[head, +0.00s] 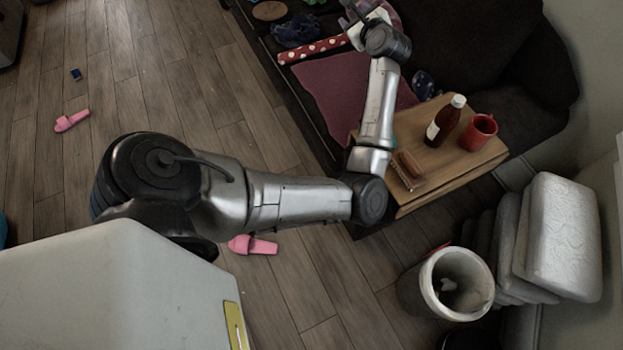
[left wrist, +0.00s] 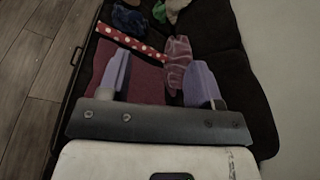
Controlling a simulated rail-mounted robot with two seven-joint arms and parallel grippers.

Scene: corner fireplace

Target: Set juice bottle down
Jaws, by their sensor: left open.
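A dark brown bottle with a pale label and a whitish cap (head: 445,121), which looks like the juice bottle, stands upright on a wooden board (head: 463,162). A red mug (head: 478,132) stands just right of it. My left gripper (head: 362,14) is over the dark sofa at the top of the head view, well apart from the bottle. In the left wrist view its two purplish fingers (left wrist: 159,82) are spread. A pink patterned thing (left wrist: 179,58) shows beyond them; I cannot tell what it is. The bottle does not show in the wrist view. My right gripper is not in view.
A brush (head: 407,170) lies at the board's left edge. A maroon cloth (head: 345,88) and a red dotted strip (head: 314,49) lie on the sofa. A white bin (head: 457,283) and stacked cushions (head: 560,235) stand at right. Pink slippers (head: 72,120) lie on the mostly clear floor.

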